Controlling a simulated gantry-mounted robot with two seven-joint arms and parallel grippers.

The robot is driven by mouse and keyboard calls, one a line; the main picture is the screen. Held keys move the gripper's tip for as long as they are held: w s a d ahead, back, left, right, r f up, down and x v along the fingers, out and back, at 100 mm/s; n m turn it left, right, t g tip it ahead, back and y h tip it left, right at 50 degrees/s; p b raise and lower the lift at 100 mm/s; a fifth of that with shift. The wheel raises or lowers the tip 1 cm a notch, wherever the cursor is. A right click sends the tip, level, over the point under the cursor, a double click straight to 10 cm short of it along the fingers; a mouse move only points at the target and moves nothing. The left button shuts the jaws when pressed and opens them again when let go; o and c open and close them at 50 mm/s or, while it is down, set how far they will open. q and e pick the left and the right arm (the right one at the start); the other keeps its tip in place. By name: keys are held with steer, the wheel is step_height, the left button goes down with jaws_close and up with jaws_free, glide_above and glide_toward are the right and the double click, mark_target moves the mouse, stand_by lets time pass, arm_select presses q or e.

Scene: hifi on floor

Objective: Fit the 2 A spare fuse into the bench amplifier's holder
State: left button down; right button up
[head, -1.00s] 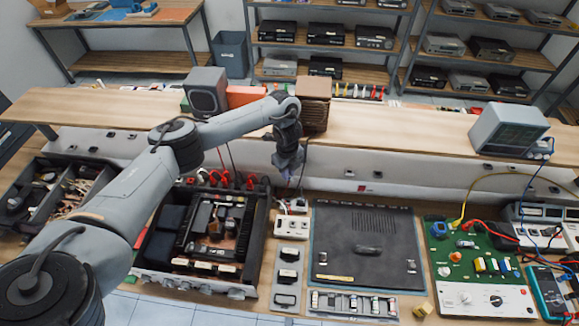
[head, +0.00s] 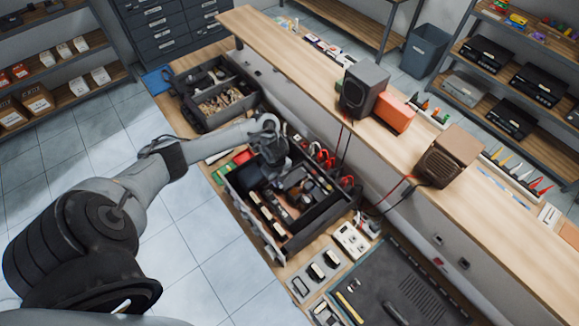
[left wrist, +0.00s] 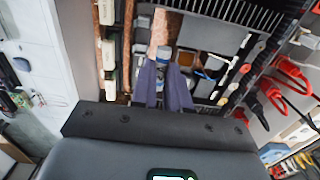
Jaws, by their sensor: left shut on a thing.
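The bench amplifier (head: 322,224) is an open black case on the wooden bench, its inner parts exposed, and its inside fills much of the left wrist view (left wrist: 222,34). My left gripper (head: 275,172) points down over its left part. In the left wrist view my left gripper's fingers (left wrist: 165,68) are close together over the parts in the case. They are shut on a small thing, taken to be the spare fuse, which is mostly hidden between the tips. I cannot make out the fuse holder clearly. My right gripper is not in view.
A divided dark bin (head: 215,100) stands left of the amplifier. Red leads (head: 325,158) rise at its back edge. A raised shelf (head: 490,222) runs behind.

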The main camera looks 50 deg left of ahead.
arm_select(q)
steer(key=shift+s+f+b, duration=0.5)
steer(key=shift+f+b, duration=0.4)
steer(key=shift+f, duration=0.3)
steer(key=shift+s+f+b, duration=0.55)
steer(key=shift+f+b, duration=0.35)
steer(key=shift+f, duration=0.3)
steer(key=shift+s+f+b, duration=0.5)
steer(key=shift+f+b, duration=0.4)
steer(key=shift+f, duration=0.3)
steer(key=shift+p, duration=0.35)
steer(key=shift+f+b, duration=0.6)
steer(key=shift+f, duration=0.2)
stand_by(0.3)
steer(key=c, duration=1)
jaws_free()
steer(key=shift+c, duration=0.2)
steer(key=shift+r, duration=0.1)
